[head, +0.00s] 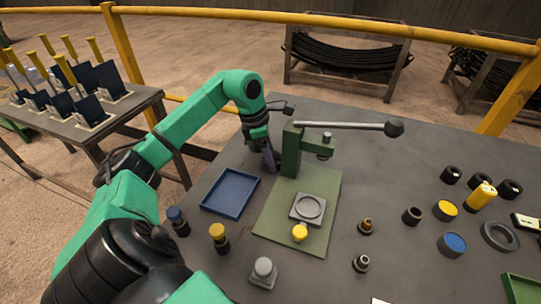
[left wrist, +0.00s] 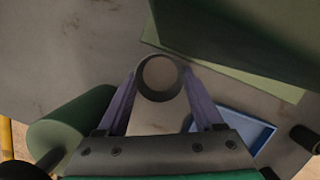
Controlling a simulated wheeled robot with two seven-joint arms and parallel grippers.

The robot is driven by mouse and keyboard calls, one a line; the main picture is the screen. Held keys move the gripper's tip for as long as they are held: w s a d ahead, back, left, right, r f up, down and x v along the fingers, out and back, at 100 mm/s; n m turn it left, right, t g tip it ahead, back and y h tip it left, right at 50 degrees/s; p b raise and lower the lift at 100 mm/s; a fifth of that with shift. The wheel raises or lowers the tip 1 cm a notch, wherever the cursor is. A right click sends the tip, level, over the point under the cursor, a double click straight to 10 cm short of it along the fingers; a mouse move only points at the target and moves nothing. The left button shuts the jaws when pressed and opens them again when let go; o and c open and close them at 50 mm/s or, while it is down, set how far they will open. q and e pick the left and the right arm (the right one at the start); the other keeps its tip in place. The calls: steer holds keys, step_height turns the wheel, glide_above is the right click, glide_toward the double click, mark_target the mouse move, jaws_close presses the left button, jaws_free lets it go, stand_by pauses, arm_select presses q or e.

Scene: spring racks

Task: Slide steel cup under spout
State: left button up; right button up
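A round, dark-rimmed piece with a grey-tan middle (left wrist: 159,77), apparently the steel cup, sits between my left fingertips in the left wrist view. Both purple-grey fingers meet its sides. My left gripper (head: 268,158) points down just left of the green press-like stand (head: 291,150) in the head view, where the piece is hidden. No clear spout shows; a short green arm (head: 318,147) juts from the stand over a green base plate (head: 270,222). A grey square pad with a round recess (head: 300,218) lies on that plate. My right gripper is not in view.
An empty blue tray (head: 230,192) lies left of the base plate and also shows in the left wrist view (left wrist: 258,128). A long lever (head: 345,125) reaches right from the stand. Yellow, blue and dark capped pieces stand to the front and right. A yellow rail (head: 330,24) runs behind.

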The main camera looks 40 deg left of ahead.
arm_select(q)
steer(key=shift+r, duration=0.1)
steer(key=shift+r, duration=0.25)
steer(key=p+v, duration=0.1)
steer(key=v, duration=1)
steer(key=shift+s+a+r+p, duration=0.15)
steer(key=shift+r+p, duration=0.2)
